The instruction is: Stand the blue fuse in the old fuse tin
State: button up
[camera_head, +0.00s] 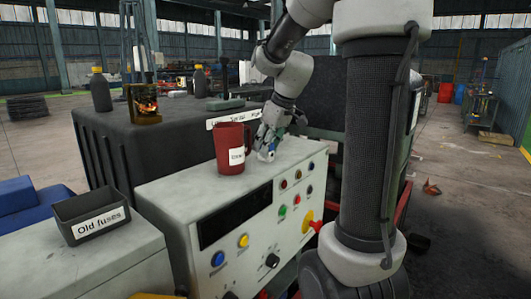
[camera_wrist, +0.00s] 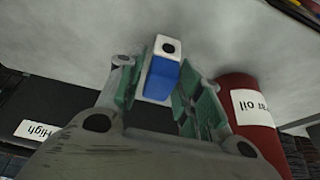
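The blue fuse (camera_wrist: 160,78), with white ends and a black dot on one end, lies between my gripper's green finger pads in the wrist view. In the head view the fuse (camera_head: 267,154) shows low at the fingertips, close to the console top. My gripper (camera_head: 270,142) points down at the console's back part. The pads (camera_wrist: 160,88) are close to the fuse's sides, but whether they press on it I cannot tell. The old fuse tin (camera_head: 92,217), a dark open box labelled "Old fuses", stands on a grey surface at the left. It looks empty.
A red mug (camera_head: 230,148) with a white label stands on the grey console (camera_head: 250,188) just left of my gripper; it also shows in the wrist view (camera_wrist: 251,105). Knobs and buttons line the console's sloped front. A dark block (camera_head: 135,145) with bottles stands behind.

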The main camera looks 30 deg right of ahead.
jog(key=shift+w+f, duration=0.2)
jog(key=shift+f, duration=0.3)
grip_shut()
